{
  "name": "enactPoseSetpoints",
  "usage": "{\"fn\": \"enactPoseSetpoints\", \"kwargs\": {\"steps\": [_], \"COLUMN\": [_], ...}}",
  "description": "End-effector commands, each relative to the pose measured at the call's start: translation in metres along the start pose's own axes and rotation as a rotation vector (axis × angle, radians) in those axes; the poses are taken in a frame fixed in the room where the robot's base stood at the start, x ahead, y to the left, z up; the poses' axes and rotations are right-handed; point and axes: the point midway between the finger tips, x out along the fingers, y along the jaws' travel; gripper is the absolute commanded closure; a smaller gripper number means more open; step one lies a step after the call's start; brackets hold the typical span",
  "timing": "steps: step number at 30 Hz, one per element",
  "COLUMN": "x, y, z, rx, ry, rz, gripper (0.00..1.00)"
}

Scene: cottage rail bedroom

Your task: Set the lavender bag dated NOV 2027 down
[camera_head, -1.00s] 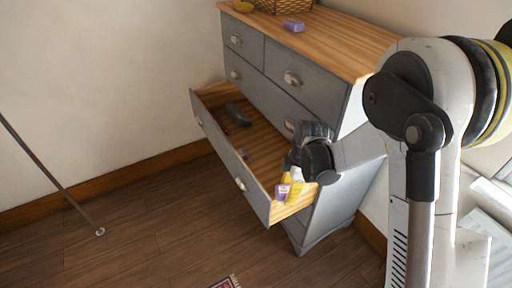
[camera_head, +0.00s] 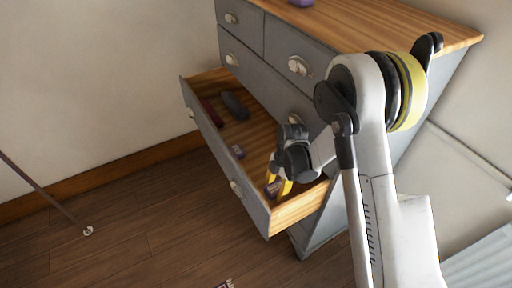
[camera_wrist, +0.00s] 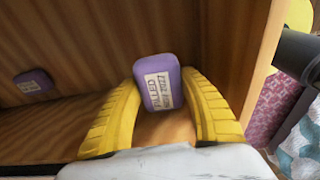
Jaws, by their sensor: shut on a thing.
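A purple lavender bag (camera_wrist: 158,83) with a white label is between the yellow fingers of my gripper (camera_wrist: 160,100) in the wrist view. The label is rotated; "FILLED" and "2027" can be made out, the month less clearly. In the head view my gripper (camera_head: 279,185) points down inside the open drawer (camera_head: 284,212), near its right end, shut on the bag (camera_head: 271,189). I cannot tell whether the bag touches the drawer floor. A second purple bag with a label (camera_wrist: 33,82) lies on the drawer floor, also visible in the head view (camera_head: 238,151).
A dark grey object (camera_head: 234,105) and a dark red one (camera_head: 212,112) lie at the drawer's far left end. Another purple item (camera_head: 301,2) sits on the grey dresser's wooden top (camera_head: 370,22). Drawer floor between the held bag and the second bag is bare.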

Motion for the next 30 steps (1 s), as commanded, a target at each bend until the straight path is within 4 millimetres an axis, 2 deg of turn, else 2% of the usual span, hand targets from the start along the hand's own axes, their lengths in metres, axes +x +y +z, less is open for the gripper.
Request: {"fn": "enactPoseSetpoints", "kwargs": {"steps": [10, 21, 30], "x": [0.060, 0.106, 0.107], "y": [0.000, 0.000, -0.001], "z": [0.009, 0.016, 0.016], "rx": [0.001, 0.001, 0.001], "ry": [0.000, 0.000, 0.000], "rz": [0.000, 0.000, 0.000], "gripper": [0.76, 0.76, 0.76]}}
